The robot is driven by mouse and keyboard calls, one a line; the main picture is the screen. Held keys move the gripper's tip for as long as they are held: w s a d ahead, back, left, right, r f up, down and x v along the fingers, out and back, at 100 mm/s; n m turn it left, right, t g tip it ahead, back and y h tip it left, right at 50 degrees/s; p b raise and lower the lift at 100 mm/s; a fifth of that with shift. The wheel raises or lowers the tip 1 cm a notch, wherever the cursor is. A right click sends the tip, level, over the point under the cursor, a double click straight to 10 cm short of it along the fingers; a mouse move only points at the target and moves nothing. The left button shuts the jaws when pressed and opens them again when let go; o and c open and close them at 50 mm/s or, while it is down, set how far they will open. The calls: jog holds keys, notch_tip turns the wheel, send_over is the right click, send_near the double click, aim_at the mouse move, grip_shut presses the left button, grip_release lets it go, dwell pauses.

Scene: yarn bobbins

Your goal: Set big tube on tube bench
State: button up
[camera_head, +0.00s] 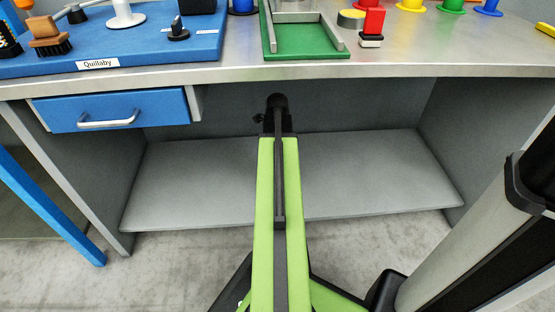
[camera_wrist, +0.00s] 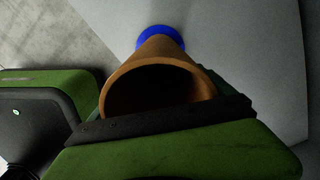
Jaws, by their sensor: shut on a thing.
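In the wrist view a brown hollow tube (camera_wrist: 160,50) shows its wide open end toward the camera, with a blue round part (camera_wrist: 161,37) at its far end. I take it for the big tube. My gripper (camera_wrist: 105,118) has green and black jaws and is shut on this tube; the lower jaw covers the tube's near edge. In the head view my gripper and the tube are not visible; my green arm reaches forward to the bench front. I cannot tell for sure which fixture is the tube bench; a green tray with metal rails (camera_head: 305,42) stands on the worktop.
The metal worktop (camera_head: 400,70) holds a blue board (camera_head: 135,50) labelled Quillaby at left. A brush (camera_head: 48,38) lies there. A red block (camera_head: 372,20) and several coloured bobbins stand at right. Below are a blue drawer (camera_head: 110,110) and an empty grey shelf (camera_head: 370,175).

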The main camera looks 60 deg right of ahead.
jog(key=shift+f, duration=0.25)
jog(key=o, duration=1.7)
notch_tip(320, 180, up, 12)
jog(key=p, duration=1.1)
jog(key=shift+p, duration=0.35)
jog(key=shift+s, duration=0.1)
